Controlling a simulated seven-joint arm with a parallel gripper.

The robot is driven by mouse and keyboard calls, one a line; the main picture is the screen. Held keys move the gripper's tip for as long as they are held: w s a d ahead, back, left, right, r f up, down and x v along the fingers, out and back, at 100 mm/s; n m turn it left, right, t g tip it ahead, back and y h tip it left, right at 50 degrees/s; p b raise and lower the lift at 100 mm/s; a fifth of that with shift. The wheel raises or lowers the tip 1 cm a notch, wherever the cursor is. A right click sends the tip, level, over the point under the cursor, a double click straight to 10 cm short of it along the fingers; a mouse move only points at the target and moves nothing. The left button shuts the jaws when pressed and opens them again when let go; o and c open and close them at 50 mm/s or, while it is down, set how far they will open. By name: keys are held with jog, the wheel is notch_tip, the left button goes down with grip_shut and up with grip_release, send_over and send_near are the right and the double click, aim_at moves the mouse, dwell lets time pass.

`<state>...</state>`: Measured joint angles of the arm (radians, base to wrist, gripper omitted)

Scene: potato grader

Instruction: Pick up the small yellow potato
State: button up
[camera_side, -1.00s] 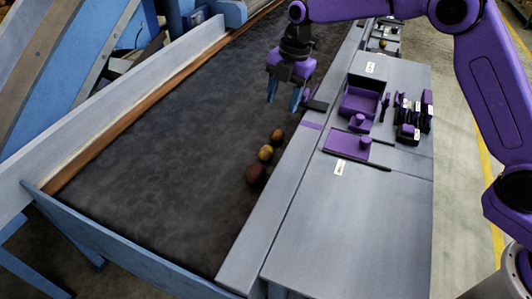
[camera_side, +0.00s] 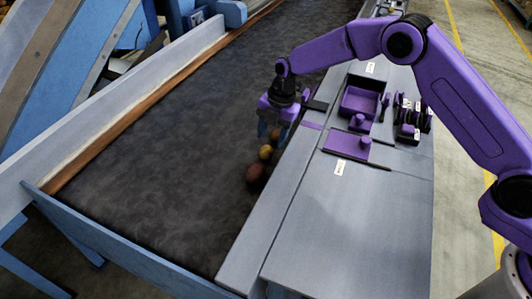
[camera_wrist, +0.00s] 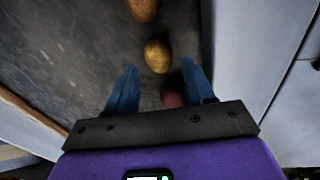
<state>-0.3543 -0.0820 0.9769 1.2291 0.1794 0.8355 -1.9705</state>
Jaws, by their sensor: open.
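The small yellow potato (camera_side: 265,152) lies on the dark belt, the middle one of a short row. A brown potato (camera_side: 275,134) lies behind it, partly hidden by my gripper, and a larger dark red potato (camera_side: 255,174) lies in front. In the wrist view the yellow potato (camera_wrist: 158,55) shows just beyond and between the blue fingertips. The red potato (camera_wrist: 172,94) shows between the fingers, nearer the right one, and the brown potato (camera_wrist: 143,9) is at the top edge.
The grey metal ledge (camera_side: 262,212) runs close along the right of the row. The belt (camera_side: 160,180) to the left is bare.

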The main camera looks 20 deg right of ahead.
aim_at(267, 149)
jog(key=shift+a+f, duration=0.25)
jog(key=shift+f, duration=0.6)
jog(key=shift+a+f, duration=0.25)
jog(key=shift+f, duration=0.6)
jog(key=shift+a+f, duration=0.25)
jog(key=shift+f, duration=0.6)
jog(key=shift+c, duration=0.3)
jog(key=c, duration=0.7)
